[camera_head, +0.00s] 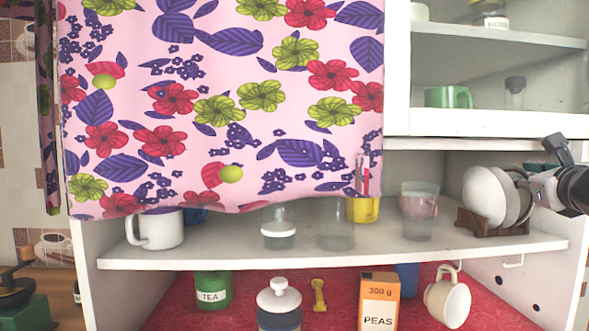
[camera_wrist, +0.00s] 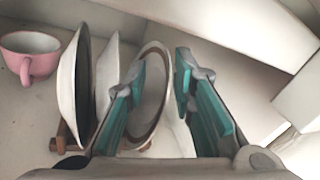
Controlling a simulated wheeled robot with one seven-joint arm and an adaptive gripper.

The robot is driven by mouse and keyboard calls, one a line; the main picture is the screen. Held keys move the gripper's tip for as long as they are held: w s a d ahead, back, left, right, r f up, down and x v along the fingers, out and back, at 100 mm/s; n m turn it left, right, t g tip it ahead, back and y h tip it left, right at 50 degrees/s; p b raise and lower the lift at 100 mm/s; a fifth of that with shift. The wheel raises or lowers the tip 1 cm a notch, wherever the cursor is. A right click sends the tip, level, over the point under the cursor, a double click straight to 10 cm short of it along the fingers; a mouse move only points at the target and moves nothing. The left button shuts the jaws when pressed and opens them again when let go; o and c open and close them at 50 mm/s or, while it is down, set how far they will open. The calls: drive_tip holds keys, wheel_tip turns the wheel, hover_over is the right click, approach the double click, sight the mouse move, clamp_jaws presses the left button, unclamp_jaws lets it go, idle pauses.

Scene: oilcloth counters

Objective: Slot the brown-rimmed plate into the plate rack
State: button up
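The brown-rimmed plate (camera_wrist: 154,88) stands on edge, tilted, between the fingers of my gripper (camera_wrist: 160,78) in the wrist view. The fingers are apart, with the left finger in front of part of the plate; a gap shows by the right finger. The wooden plate rack (camera_head: 470,223) stands at the right end of the middle shelf and holds upright plates. A small part of it shows in the wrist view (camera_wrist: 62,138). The plate's lower edge is near the rack, but its exact seating is partly hidden. In the head view my gripper (camera_head: 540,187) is right beside the plates.
White plates (camera_head: 483,197) stand left of my gripper. A pink cup (camera_head: 419,203) and glass are further left on the shelf (camera_head: 330,256). The cabinet's right wall and the upper cabinet leave little room. A flowered cloth (camera_head: 225,105) hangs at left.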

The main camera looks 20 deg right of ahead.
drive_tip(key=v, duration=1.2)
drive_tip(key=w+a+f+n+y, duration=0.2)
drive_tip(key=w+a+n+y, duration=0.2)
drive_tip(key=a+n, duration=0.3)
drive_tip(key=w+a+f+n+y, duration=0.35)
drive_tip(key=a+n+y, duration=0.2)
drive_tip(key=a, duration=0.45)
drive_tip(key=a+f+n+g+y, duration=0.3)
drive_tip(key=a+f+n+g, duration=0.3)
drive_tip(key=a+n, duration=0.6)
drive_tip(key=s+a+f+n+g+h, duration=0.35)
drive_tip(key=s+a+f+n, duration=0.4)
drive_tip(key=n, duration=0.55)
drive_tip(key=s+d+r+g+p, duration=0.1)
drive_tip(key=s+d+r+p, duration=0.1)
drive_tip(key=s+r+p, duration=0.4)
drive_tip(key=shift+s+d+r+p, duration=0.15)
drive_tip(key=shift+s+r+p, duration=0.2)
drive_tip(key=shift+s+p, duration=1.7)
drive_tip(key=shift+w+n+g, duration=0.25)
drive_tip(key=shift+w, duration=0.1)
